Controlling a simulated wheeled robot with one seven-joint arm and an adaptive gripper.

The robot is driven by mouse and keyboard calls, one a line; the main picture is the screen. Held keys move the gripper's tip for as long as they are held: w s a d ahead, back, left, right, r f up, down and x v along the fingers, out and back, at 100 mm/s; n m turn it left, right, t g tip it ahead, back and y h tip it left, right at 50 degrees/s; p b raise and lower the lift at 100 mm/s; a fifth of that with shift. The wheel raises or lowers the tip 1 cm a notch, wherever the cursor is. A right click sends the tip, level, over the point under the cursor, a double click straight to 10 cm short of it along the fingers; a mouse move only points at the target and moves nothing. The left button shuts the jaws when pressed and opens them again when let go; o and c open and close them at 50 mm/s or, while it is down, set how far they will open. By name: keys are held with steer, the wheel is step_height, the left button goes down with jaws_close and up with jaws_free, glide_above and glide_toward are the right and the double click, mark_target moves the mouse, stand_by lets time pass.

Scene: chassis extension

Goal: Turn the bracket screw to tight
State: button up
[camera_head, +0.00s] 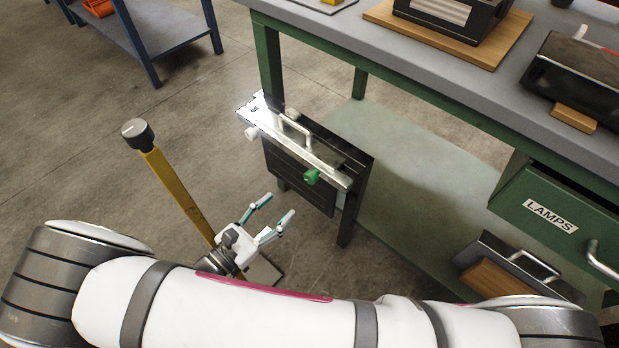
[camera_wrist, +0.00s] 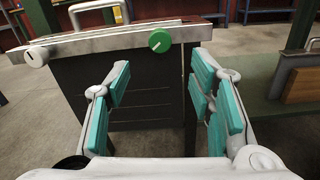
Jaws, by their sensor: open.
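A black panel unit (camera_head: 300,170) with a silver top plate (camera_head: 293,141) stands at the table's left end. A green knob (camera_head: 312,177) and a white knob (camera_head: 251,133) sit on its front edge; I cannot tell which one is the bracket screw. In the wrist view the green knob (camera_wrist: 160,41) shows a pale slanted mark, and the white knob (camera_wrist: 36,56) is at the left. My gripper (camera_head: 274,210) is open and empty, its teal-padded fingers apart. In the wrist view the gripper (camera_wrist: 160,82) faces the panel, with the green knob beyond and above the fingertips, not touched.
A yellow post with a dark knob (camera_head: 137,133) stands left of my gripper. The green-framed table (camera_head: 400,75) bears several items and has a drawer labelled LAMPS (camera_head: 555,215). A handled box (camera_head: 515,270) lies on its lower shelf. A blue bench (camera_head: 160,27) is at the back left.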

mark_target(308, 180)
steer(key=b+x, duration=0.2)
steer(key=x, duration=0.9)
steer(key=shift+w+d, duration=0.1)
steer(key=c, duration=1.2)
